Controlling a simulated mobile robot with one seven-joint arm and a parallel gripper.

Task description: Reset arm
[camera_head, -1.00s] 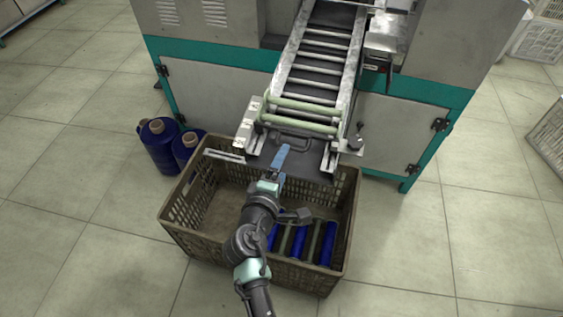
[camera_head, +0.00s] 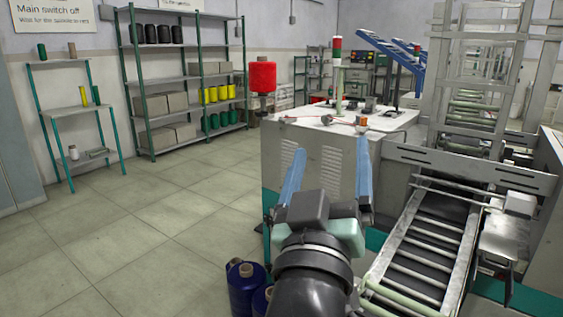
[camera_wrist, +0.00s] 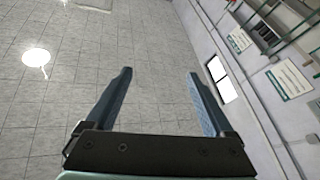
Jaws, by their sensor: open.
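My gripper (camera_head: 328,180) is raised in front of the machine in the head view, its two blue fingers spread apart and pointing up. Nothing is between them. In the wrist view my gripper (camera_wrist: 162,95) is also open and empty, with the tiled ceiling and a wall behind it. The winding machine (camera_head: 325,165) stands just beyond my gripper, with a red bobbin (camera_head: 262,77) on its left side. The roller chute (camera_head: 425,245) slopes down on the right. The crate seen earlier is out of view.
Blue spools (camera_head: 245,285) stand on the floor at the bottom, partly hidden by my arm. A shelf rack (camera_head: 185,85) with yellow, green and black spools and boxes stands at the back left, beside a smaller stand (camera_head: 72,110). The tiled floor (camera_head: 150,220) at left is clear.

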